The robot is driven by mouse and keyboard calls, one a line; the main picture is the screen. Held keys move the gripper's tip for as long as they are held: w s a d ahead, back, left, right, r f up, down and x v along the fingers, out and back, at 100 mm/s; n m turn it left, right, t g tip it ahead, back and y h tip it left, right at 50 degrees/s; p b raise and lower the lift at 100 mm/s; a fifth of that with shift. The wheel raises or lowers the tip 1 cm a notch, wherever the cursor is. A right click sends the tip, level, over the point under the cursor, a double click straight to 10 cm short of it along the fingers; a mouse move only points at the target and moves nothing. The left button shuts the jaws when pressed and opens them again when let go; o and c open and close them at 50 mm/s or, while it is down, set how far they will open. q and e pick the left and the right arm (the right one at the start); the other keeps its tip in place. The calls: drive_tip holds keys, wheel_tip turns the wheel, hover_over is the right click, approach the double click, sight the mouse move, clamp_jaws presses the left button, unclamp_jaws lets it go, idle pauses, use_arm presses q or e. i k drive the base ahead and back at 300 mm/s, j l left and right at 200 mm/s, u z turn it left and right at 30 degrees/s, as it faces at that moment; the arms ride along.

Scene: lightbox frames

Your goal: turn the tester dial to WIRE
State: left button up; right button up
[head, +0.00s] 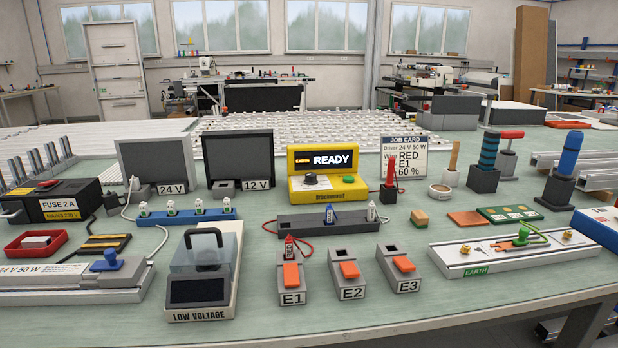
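The yellow tester (297,196) stands near the middle of the bench in the head view. Its dark screen (333,160) shows READY in white, with a small orange word at its left that seems to read EARTH. The dial's pointer and any WIRE mark are too small to read. Neither of my grippers is in view, and nothing touches the tester.
A grey probe block (345,222) lies just before the tester. Terminals E1 (291,277), E2 (348,272) and E3 (400,266) stand nearer. A LOW VOLTAGE box (203,290) is front left. A job card (404,157) and a red-handled tool (389,187) stand at the tester's right.

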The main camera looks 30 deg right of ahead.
sight(310, 176)
drive_tip(key=z, duration=1.1)
drive_tip(key=j+u, duration=0.15)
drive_tip(key=u, duration=0.3)
